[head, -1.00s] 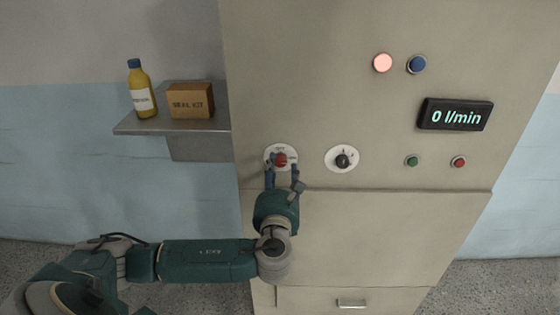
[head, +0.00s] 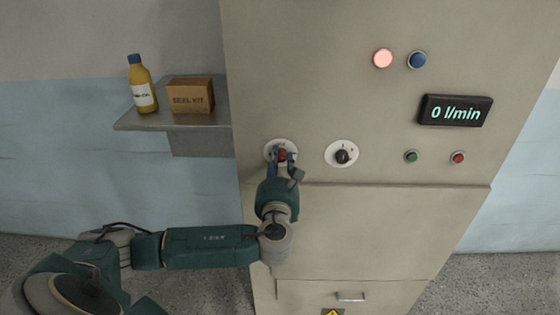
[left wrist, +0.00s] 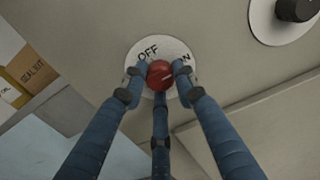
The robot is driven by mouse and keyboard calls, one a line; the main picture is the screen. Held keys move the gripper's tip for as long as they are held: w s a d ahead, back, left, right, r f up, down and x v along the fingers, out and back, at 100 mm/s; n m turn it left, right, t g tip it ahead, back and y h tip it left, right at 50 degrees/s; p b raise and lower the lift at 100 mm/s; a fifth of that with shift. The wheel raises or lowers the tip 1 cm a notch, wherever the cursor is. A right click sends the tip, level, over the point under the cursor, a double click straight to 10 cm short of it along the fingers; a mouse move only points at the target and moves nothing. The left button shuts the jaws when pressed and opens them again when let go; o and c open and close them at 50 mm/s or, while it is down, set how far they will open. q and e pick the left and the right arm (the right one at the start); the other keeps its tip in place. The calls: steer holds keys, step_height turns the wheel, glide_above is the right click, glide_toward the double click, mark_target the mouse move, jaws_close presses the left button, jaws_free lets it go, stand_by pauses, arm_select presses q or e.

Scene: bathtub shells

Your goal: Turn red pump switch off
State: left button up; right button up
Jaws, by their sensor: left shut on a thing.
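The red pump switch (head: 282,154) is a round red knob on a white dial plate on the beige cabinet front. In the left wrist view the red knob (left wrist: 160,75) sits in front of a plate marked OFF at upper left and ON at right, partly covered by a finger. My left gripper (head: 283,160) is shut on the red knob, with its blue fingers around it; it also fills the left wrist view (left wrist: 160,78). The knob's pointing direction is hard to tell. My right gripper is not in view.
A black knob (head: 342,156) on a white dial is just to the right. Farther right are a green button (head: 411,157), a red button (head: 458,158) and a display (head: 455,111) reading 0 l/min. A shelf (head: 172,119) with a bottle and box is at left.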

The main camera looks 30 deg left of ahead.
arm_select(q)
steer(key=shift+f+n, duration=0.2)
steer(key=shift+n, duration=0.1)
steer(key=shift+c, duration=0.2)
steer(key=shift+d+n, duration=0.1)
steer(key=shift+n, duration=0.2)
steer(key=shift+f+n+b, duration=0.1)
steer(key=shift+n+b, duration=0.2)
steer(key=shift+b, duration=0.05)
steer(key=shift+f+n+b, duration=0.1)
steer(key=shift+n+b, duration=0.45)
steer(key=shift+n, duration=0.65)
steer(key=n+b, duration=0.2)
steer(key=n, duration=0.2)
steer(key=shift+n, duration=0.3)
steer(key=n+b, duration=0.2)
steer(key=n, duration=0.3)
steer(key=shift+d, duration=0.1)
steer(key=shift+r+n+b, duration=0.2)
steer(key=shift+n+b, duration=0.65)
steer(key=shift+n, duration=1.15)
